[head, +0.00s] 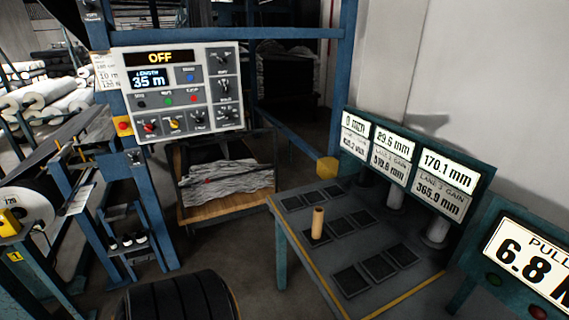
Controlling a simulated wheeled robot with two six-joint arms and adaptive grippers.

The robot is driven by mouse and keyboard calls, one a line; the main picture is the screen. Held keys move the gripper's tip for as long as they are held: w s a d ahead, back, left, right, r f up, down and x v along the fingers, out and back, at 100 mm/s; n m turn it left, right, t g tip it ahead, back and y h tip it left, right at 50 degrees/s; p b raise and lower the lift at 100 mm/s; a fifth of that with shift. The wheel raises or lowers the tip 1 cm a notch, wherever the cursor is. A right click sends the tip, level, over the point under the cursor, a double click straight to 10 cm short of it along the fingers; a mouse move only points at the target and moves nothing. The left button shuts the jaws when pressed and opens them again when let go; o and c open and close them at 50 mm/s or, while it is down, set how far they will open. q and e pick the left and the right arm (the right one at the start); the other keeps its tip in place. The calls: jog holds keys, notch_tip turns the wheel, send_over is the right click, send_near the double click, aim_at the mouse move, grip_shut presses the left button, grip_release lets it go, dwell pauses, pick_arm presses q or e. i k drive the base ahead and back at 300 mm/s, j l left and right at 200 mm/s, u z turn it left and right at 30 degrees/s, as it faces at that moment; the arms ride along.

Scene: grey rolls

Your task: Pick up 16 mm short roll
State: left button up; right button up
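A small tan roll (318,222) stands upright on the dark table (335,270), among rows of square black pads. It is the only small short roll I can pick out on the table, and no size marking is readable on it. Neither of my grippers is in the head view.
Lit displays (393,160) stand along the table's back right, with grey cylinders (437,233) below them. A yellow block (327,168) is at the far corner. A PULL display (530,260) is at right. A control panel (180,90) reads OFF and 35 m, above a bin of grey cloth (226,187).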

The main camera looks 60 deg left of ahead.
aim_at(318, 212)
jog(key=u, duration=1.5)
jog(key=i+j+u, duration=0.2)
